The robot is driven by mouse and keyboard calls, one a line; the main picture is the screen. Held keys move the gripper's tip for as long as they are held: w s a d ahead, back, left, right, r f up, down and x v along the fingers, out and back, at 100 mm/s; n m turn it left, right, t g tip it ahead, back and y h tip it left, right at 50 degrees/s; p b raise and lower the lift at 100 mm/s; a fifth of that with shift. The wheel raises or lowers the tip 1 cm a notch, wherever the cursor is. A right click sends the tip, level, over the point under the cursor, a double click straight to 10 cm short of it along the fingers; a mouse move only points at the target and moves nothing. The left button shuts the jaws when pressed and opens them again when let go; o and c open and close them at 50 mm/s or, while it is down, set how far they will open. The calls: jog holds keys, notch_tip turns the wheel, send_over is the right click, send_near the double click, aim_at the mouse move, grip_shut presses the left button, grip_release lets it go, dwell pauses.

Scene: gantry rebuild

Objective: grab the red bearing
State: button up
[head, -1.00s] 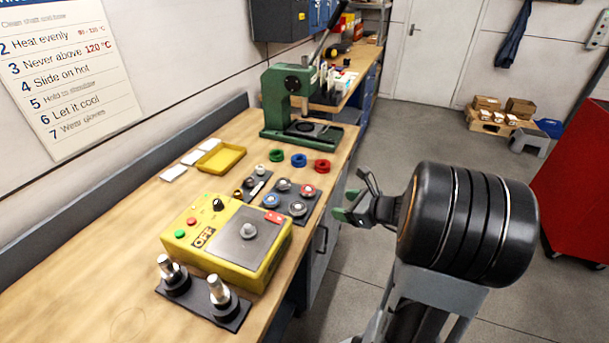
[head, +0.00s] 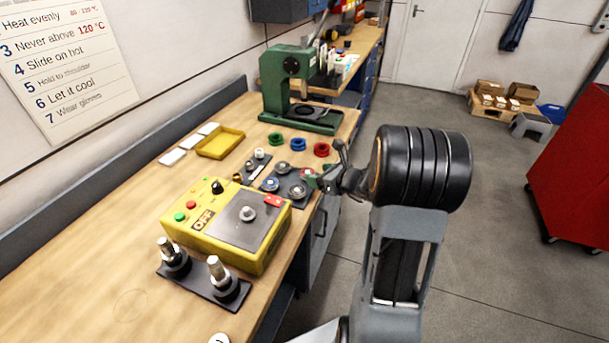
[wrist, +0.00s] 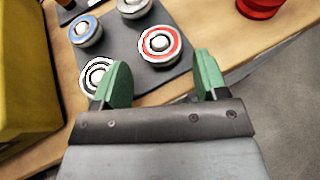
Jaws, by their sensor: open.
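The red bearing (wrist: 159,44), a metal ring with a red face, sits on a dark pad (wrist: 125,46) near the bench edge. In the head view the red bearing (head: 306,172) is partly hidden by my gripper (head: 318,180). In the wrist view my gripper (wrist: 163,80) is open and empty, its green fingertips spread wide. The red bearing lies just beyond the gap between the fingertips, untouched. A bearing with a white and black face (wrist: 97,75) sits partly behind the left fingertip. A blue bearing (wrist: 84,30) is farther left on the pad.
A yellow heater box (head: 190,222) stands left of the pad. Green (head: 276,139), blue (head: 298,144) and red (head: 321,149) rings lie behind it, before a green press (head: 288,85). Floor to the right of the bench is open, up to a red cabinet (head: 575,150).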

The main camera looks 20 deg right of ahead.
aim_at(309, 172)
jog(key=shift+x, duration=2.2)
jog(key=shift+c, duration=0.4)
jog(key=c, duration=0.7)
jog(key=shift+o, duration=0.2)
jog(key=shift+r, duration=0.15)
